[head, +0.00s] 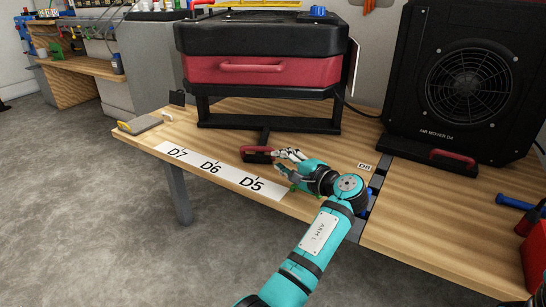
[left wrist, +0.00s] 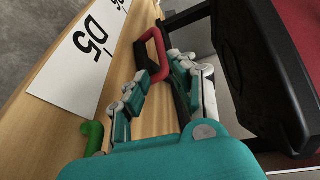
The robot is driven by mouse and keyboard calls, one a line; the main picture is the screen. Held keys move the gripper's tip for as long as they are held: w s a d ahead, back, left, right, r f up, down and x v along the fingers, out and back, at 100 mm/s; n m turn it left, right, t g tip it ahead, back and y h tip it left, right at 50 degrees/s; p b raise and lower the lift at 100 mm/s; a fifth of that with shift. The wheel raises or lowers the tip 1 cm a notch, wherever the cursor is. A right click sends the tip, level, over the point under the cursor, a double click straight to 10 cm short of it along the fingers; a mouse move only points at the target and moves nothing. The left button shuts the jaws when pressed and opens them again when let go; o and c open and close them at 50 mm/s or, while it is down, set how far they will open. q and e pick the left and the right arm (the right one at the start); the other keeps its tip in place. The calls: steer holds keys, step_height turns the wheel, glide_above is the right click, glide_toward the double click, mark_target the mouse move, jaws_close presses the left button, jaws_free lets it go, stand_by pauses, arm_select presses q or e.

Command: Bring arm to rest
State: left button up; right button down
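My left arm, teal and marked "ARM L", reaches over the wooden workbench (head: 225,120) in the head view. My left gripper (head: 284,162) is low over the bench, just right of a small red-and-black handle (head: 258,151). In the left wrist view the fingers of my left gripper (left wrist: 160,68) stand apart, with a gap between them. The red handle (left wrist: 155,42) shows at and just beyond the fingertips. I cannot tell whether the fingers touch it.
A black-and-red machine (head: 263,70) on a stand is behind the gripper. A black air mover (head: 465,82) stands at the right. A label strip (head: 215,172) lies along the front edge. A blue-handled tool (head: 515,202) lies at far right.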

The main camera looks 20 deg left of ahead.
arm_select(q)
steer(key=shift+s+d, duration=0.2)
steer(key=shift+d, duration=0.05)
stand_by(0.3)
